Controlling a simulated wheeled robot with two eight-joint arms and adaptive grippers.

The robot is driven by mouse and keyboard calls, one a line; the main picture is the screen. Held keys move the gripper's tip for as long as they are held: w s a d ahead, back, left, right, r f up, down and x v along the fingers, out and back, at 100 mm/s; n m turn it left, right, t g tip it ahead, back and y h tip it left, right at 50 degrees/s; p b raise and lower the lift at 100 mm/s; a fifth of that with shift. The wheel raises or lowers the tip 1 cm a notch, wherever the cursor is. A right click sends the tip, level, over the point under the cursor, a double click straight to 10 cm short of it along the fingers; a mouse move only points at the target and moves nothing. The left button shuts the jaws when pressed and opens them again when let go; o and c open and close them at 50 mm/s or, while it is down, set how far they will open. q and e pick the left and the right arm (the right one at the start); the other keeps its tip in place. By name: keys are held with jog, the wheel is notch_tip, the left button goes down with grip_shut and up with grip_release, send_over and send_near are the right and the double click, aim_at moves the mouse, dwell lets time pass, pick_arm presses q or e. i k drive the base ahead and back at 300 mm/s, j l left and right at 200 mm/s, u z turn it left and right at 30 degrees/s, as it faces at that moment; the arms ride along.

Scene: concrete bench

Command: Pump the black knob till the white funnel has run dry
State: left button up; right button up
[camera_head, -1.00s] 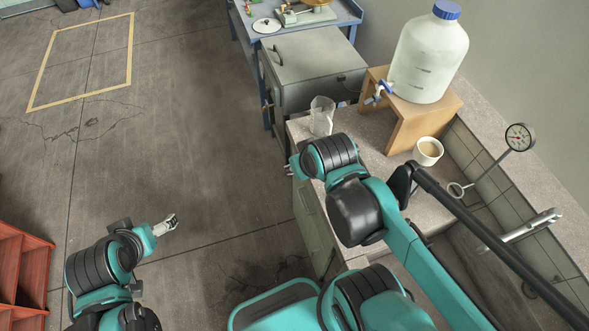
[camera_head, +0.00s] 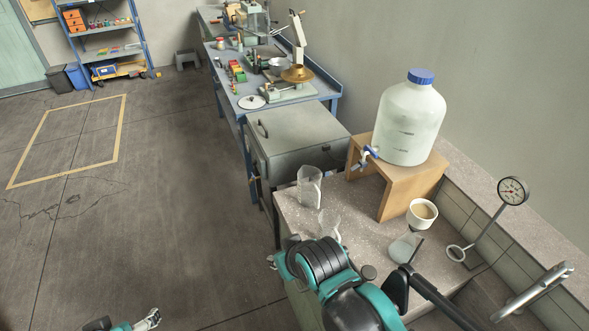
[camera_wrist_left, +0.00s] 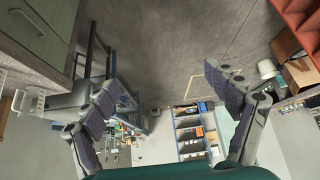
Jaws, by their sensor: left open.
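My left gripper (camera_head: 152,318) is low over the floor, far from the bench. Its two fingers stand wide apart and empty in the left wrist view (camera_wrist_left: 172,92). My right arm reaches over the bench's front; its gripper is mostly hidden behind its own wrist.
A large jug (camera_head: 411,120) with a tap stands on a wooden stand (camera_head: 405,190). A clear pitcher (camera_head: 309,187) and a smaller glass vessel (camera_head: 329,224) stand at the bench's left. Open floor lies left.

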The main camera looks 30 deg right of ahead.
aim_at(369, 274)
jog(key=k+j+z, duration=0.1)
jog(key=z, duration=0.25)
jog(key=k+j+z, duration=0.1)
jog(key=z, duration=0.3)
jog(key=i+z, duration=0.1)
jog(key=z, duration=0.65)
jog(key=i+z, duration=0.15)
jog(key=z, duration=0.2)
